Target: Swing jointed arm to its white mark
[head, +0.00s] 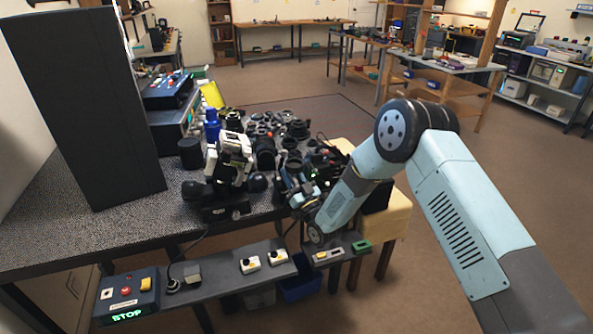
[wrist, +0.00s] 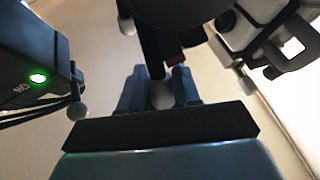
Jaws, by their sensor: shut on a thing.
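In the wrist view my gripper (wrist: 160,92) shows with its two dark blue fingers on either side of a pale rounded knob (wrist: 161,97). A dark rod (wrist: 153,52) runs up from the knob and seems to be the jointed arm. The fingers are shut on the knob. In the head view my gripper (head: 300,192) is low beside the crowded bench, right of a black-and-white device (head: 232,160). The knob is hidden there by my wrist and dark parts. I cannot tell which pale spot is the white mark.
A black box with a lit green button (wrist: 38,78) is close on the left in the wrist view. Dark lens parts (head: 290,130) crowd the bench (head: 90,222). A tall dark panel (head: 85,110) stands left. A control box (head: 126,295) is on the front shelf. Open floor lies right.

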